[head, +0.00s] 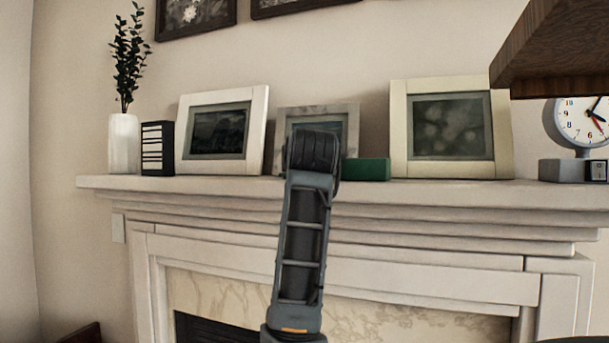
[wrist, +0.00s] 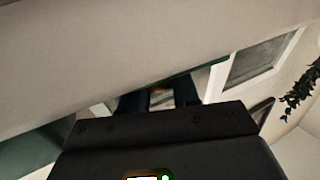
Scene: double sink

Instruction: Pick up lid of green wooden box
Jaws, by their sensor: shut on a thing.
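The green wooden box (head: 367,169) sits on the mantel between two picture frames, its left part hidden behind my arm. In the head view my arm covers my gripper. In the wrist view my gripper (wrist: 160,97) has its two dark fingers close to a thin dark-green edge (wrist: 205,70), which looks like part of the lid. The fingers are shut on it. The contact is small and partly hidden, and I cannot tell whether the lid is apart from the box.
A white vase (head: 123,144) with a plant, a dark striped block (head: 157,148) and a white picture frame (head: 257,130) stand to the left. A cream frame (head: 501,140) and a clock (head: 578,123) stand to the right. A brown wooden panel (head: 550,50) juts in at the upper right.

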